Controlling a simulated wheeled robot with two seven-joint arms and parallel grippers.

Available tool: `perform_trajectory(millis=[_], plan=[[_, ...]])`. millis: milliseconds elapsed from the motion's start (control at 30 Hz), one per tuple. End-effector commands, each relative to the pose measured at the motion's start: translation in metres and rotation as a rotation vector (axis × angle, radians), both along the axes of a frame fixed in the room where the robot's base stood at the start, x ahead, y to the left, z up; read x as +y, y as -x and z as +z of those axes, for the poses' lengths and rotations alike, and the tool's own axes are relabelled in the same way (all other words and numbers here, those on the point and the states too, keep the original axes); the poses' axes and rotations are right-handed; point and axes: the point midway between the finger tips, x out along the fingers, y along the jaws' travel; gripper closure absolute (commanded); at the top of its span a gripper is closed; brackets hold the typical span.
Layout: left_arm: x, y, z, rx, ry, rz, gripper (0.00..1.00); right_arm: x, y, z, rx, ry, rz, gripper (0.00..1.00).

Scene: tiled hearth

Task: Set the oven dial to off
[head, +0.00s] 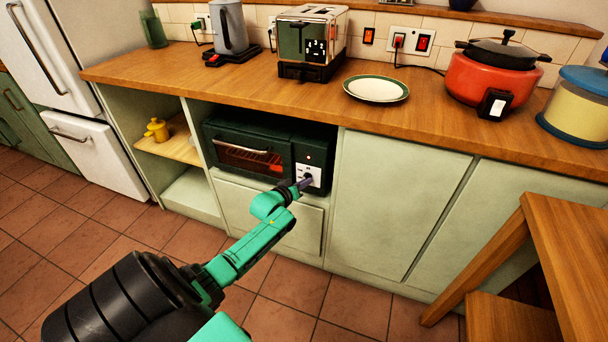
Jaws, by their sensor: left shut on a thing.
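The dark green oven (252,150) sits in an open bay under the wooden counter, its front door with a pale handle on the left. A white control plate is at the right of its front. The oven dial (308,177) is on this plate, mostly hidden by my gripper, so its setting cannot be read. My left gripper (303,184) reaches up from the lower left and is shut on the dial. My right gripper is not in view.
The counter (230,75) above holds a kettle (231,27), a toaster (310,38), a plate (376,89) and a red cooker (490,86). A wooden table (565,245) stands at the right. The tiled floor before the oven is clear.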

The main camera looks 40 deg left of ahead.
Motion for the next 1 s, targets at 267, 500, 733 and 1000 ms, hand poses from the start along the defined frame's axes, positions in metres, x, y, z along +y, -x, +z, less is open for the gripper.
perform_trajectory(millis=[267,500,733,1000], plan=[[-0.003,0.000,0.000,0.083,-0.223,-0.002,1.00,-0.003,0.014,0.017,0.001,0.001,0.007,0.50],[-0.003,0.000,-0.002,0.135,-0.374,-0.002,1.00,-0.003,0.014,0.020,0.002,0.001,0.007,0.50],[-0.002,0.000,-0.002,0.162,-0.454,-0.003,1.00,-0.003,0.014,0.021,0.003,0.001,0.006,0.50],[-0.002,0.000,-0.002,0.169,-0.478,-0.002,1.00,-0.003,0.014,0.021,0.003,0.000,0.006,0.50]])
